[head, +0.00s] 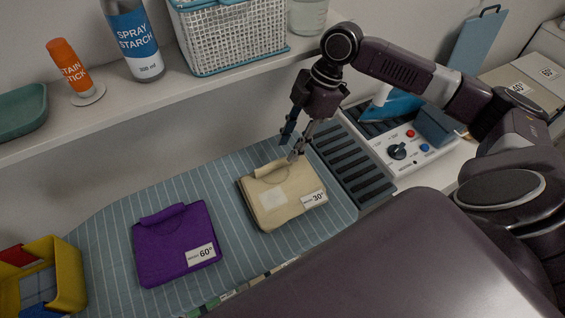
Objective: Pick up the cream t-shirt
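The cream t-shirt (282,194) lies folded on the blue striped mat, with a pale square on its front and a white "30°" label at its lower right. My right gripper (291,148) points down at the shirt's far edge, by its collar roll. Its two fingers look apart, one dark bluish and one grey; the grey tip is over or touching the shirt's upper edge. I cannot tell whether any cloth is between the fingers. My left gripper is not in view.
A folded purple t-shirt (175,245) with a "60°" label lies to the left on the striped mat (110,220). A yellow bin (68,275) is at lower left. A shelf above holds a spray starch bottle (133,40) and a basket (228,38). A control panel (400,150) stands right.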

